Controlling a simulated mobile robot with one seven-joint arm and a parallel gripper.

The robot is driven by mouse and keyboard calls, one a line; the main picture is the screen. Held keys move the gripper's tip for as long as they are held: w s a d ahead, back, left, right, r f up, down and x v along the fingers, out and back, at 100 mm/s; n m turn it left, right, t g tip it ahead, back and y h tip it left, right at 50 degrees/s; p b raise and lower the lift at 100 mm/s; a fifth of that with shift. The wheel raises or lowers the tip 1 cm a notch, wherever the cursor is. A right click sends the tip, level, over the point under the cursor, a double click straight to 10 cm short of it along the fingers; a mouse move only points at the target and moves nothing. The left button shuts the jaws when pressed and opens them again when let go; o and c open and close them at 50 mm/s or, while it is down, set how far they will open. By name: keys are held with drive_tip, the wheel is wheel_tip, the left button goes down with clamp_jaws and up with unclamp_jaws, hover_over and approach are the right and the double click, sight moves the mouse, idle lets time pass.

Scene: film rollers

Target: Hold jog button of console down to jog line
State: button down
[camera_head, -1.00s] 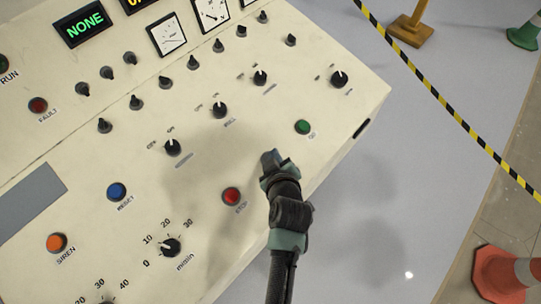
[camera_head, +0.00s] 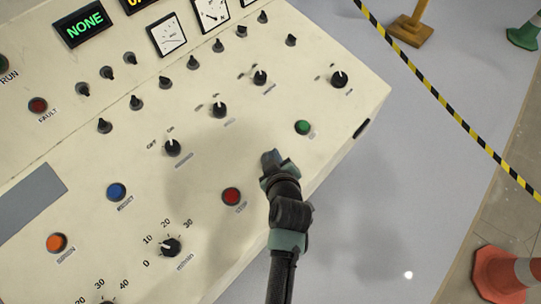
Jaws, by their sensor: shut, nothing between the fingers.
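The cream console (camera_head: 215,125) fills the left and middle of the view, with its sloped panel of buttons and knobs. My gripper (camera_head: 271,157) is shut and empty over the right part of the panel. Its tip lies between the red stop button (camera_head: 232,196) and the green button (camera_head: 303,128) in the picture. I cannot tell whether the tip touches the panel. No button with a readable jog label shows; my gripper and arm cover part of the panel.
A blue button (camera_head: 116,192), an orange siren button (camera_head: 57,243) and several black knobs share the panel. Grey floor (camera_head: 400,190) lies open to the right. Beyond it are a black-yellow barrier tape (camera_head: 440,99) and an orange cone (camera_head: 497,276).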

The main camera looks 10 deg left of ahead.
drive_tip(key=shift+f, duration=0.1)
drive_tip(key=shift+a+f+b, duration=0.1)
drive_tip(key=shift+f+b, duration=0.2)
drive_tip(key=shift+b, duration=0.1)
drive_tip(key=shift+f+b, duration=0.45)
drive_tip(key=shift+f, duration=0.1)
idle(1.9)
drive_tip(key=shift+r, duration=0.1)
drive_tip(key=shift+r+p, duration=0.7)
drive_tip(key=shift+r, duration=0.15)
drive_tip(key=r+p, duration=0.2)
drive_tip(key=r, duration=0.1)
drive_tip(key=d+r+p, duration=0.1)
drive_tip(key=r+p, duration=0.1)
drive_tip(key=shift+s, duration=0.35)
